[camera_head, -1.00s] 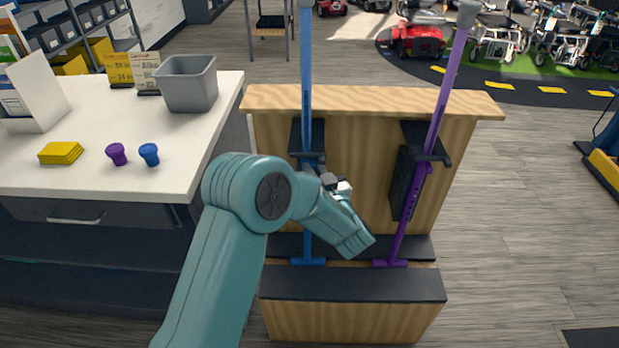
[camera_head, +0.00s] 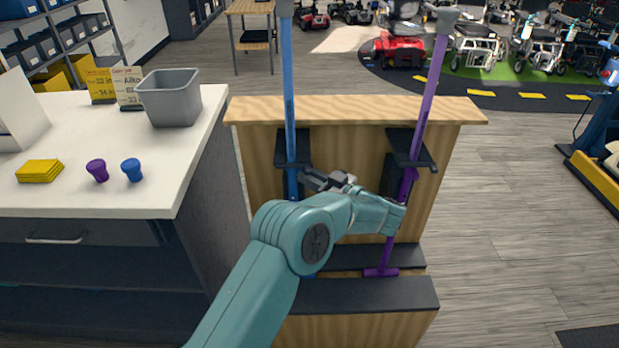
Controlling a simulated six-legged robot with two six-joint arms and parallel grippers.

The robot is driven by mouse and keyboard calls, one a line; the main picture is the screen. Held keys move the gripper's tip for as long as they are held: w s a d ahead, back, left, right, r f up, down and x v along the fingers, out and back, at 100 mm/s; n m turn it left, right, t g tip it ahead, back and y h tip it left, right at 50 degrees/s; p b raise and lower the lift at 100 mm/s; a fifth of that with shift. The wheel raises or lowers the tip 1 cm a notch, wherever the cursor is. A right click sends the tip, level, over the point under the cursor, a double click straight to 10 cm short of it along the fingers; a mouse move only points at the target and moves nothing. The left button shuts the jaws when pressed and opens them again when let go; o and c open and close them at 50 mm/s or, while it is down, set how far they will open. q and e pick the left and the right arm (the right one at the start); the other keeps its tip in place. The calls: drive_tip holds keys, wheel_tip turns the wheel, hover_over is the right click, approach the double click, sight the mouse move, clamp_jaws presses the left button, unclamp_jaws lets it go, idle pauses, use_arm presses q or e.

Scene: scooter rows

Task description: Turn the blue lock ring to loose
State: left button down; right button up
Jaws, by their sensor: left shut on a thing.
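The blue pole (camera_head: 290,95) stands upright in the wooden stand, held by a black bracket (camera_head: 293,148). My left gripper (camera_head: 307,181) reaches the blue pole just below that bracket, coming from the right side. It is shut on the blue lock ring there, which is mostly hidden by the jaws; I cannot read any mark on it. My left forearm hides the lower part of the blue pole. A purple pole (camera_head: 428,100) leans in the same stand, to the right. My right gripper is not in view.
The wooden stand (camera_head: 345,110) has a black step at its base. My left wrist is close to the purple pole.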

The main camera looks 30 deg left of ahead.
use_arm(q)
drive_tip(key=c, duration=1.1)
unclamp_jaws()
drive_tip(key=d, duration=0.5)
drive_tip(key=s+d, duration=0.1)
drive_tip(key=d, duration=0.4)
drive_tip(key=s+d+b, duration=0.1)
drive_tip(key=d, duration=0.5)
drive_tip(key=shift+s+d, duration=0.1)
